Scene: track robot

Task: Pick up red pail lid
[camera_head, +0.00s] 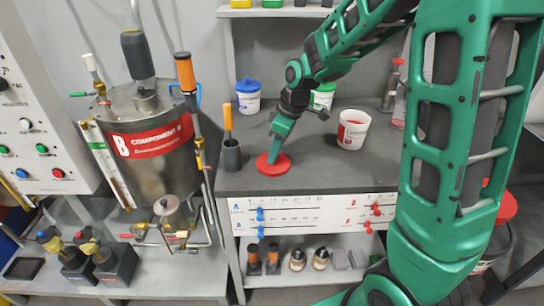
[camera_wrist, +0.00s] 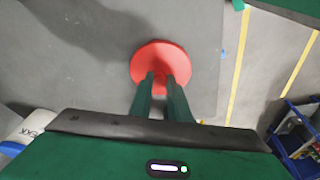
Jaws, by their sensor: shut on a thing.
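The red pail lid (camera_head: 273,168) is a flat red disc at the front of the grey worktop, with my gripper (camera_head: 273,158) right over it. In the wrist view the red lid (camera_wrist: 160,62) is beyond my fingertips (camera_wrist: 163,80), which are close together over its middle, near its lower edge. My gripper is shut on the lid. The part between the fingertips is hidden. I cannot tell whether the lid touches the worktop or is slightly above it.
An open white pail (camera_head: 352,130) with a red label stands right of the lid. A blue-lidded pail (camera_head: 248,97) and a green-labelled pail (camera_head: 322,96) stand behind. A dark cup (camera_head: 231,155) holding an orange-handled tool is close on the left. A steel tank (camera_head: 150,140) stands farther left.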

